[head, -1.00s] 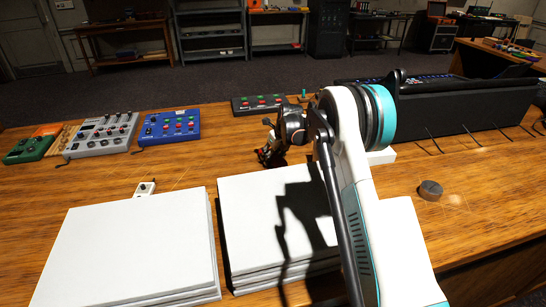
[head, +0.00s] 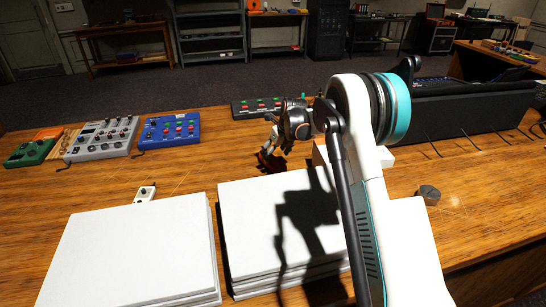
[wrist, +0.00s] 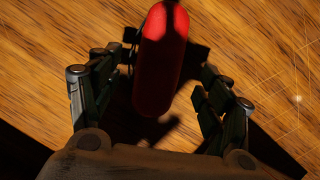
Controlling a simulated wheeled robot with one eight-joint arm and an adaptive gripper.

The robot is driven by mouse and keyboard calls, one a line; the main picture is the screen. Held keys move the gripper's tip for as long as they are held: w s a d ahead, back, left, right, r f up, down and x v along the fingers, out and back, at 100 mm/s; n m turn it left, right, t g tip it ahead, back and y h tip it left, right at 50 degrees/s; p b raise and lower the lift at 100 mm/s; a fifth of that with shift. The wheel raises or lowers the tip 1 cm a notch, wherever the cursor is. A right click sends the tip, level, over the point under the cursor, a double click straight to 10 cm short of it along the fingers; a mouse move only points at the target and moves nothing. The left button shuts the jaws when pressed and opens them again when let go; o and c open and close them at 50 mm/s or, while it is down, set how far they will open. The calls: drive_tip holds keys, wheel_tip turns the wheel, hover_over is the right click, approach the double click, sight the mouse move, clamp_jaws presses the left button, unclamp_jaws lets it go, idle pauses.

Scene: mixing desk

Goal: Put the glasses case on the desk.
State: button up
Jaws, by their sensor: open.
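A red, rounded, elongated case (wrist: 162,60), which looks like the glasses case, lies on the wooden desk (wrist: 60,50) in the wrist view. My gripper (wrist: 160,105) is open, with one finger on each side of the case and a visible gap to each. In the head view my gripper (head: 268,150) points down over the desk, just behind the right white stack. A small dark red patch (head: 266,166) shows below it there, mostly hidden by the fingers and shadow.
Two stacks of white panels (head: 140,250) (head: 250,225) fill the front of the desk. Blue (head: 168,130), grey (head: 102,138) and green control boxes stand at left. A dark box (head: 258,106) is behind my gripper. A black console (head: 460,110) and a dark knob (head: 429,194) are at right.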

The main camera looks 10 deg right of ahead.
drive_tip(key=s+a+r+n+t+h+p, duration=0.1)
drive_tip(key=s+r+n+p, duration=0.1)
drive_tip(key=s+r+n, duration=1.8)
drive_tip(key=s+n, duration=0.4)
drive_tip(key=s, duration=0.6)
drive_tip(key=s+r+n+t, duration=0.1)
drive_tip(key=s+n, duration=0.2)
drive_tip(key=s, duration=0.7)
drive_tip(key=s+n+t+h, duration=0.1)
drive_tip(key=s+n, duration=0.3)
drive_tip(key=s, duration=0.6)
drive_tip(key=shift+s+a+r+n, duration=0.25)
drive_tip(key=shift+a+r+n, duration=0.05)
drive_tip(key=shift+a, duration=0.05)
